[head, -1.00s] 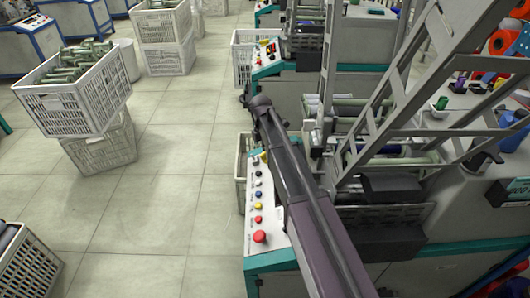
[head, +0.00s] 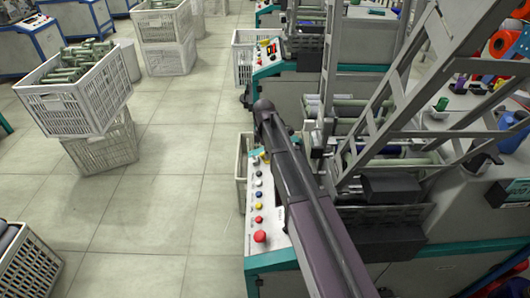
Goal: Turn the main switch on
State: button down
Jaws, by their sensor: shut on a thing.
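The near machine's sloped control panel (head: 253,228) is in the head view, left of my arm. It carries a column of buttons: a white one, a blue one (head: 259,195), a yellow one (head: 258,207), a smaller red one and a large red mushroom button (head: 260,236) at the near end. A small yellow part (head: 264,156) shows at the panel's far end, partly behind my arm; it may belong to the main switch, whose handle I cannot make out. My arm runs over the panel's right side. My gripper and its fingertips are hidden.
The machine's metal frame and rollers (head: 345,128) stand close to the right of my arm. A white crate full of bobbins (head: 68,105) is stacked on another at left. Another machine's panel (head: 268,58) is farther back. The tiled floor between is clear.

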jog(key=m+t, duration=0.1)
jog(key=m, duration=0.2)
jog(key=shift+s+d, duration=0.1)
jog(key=shift+s, duration=0.1)
jog(key=shift+m+t+h, duration=0.3)
jog(key=shift+m+t, duration=0.3)
jog(key=shift+m, duration=1.1)
jog(key=c, duration=0.6)
grip_release()
jog(key=shift+o, duration=0.2)
jog(key=shift+w, duration=0.1)
jog(key=shift+w+r, duration=0.1)
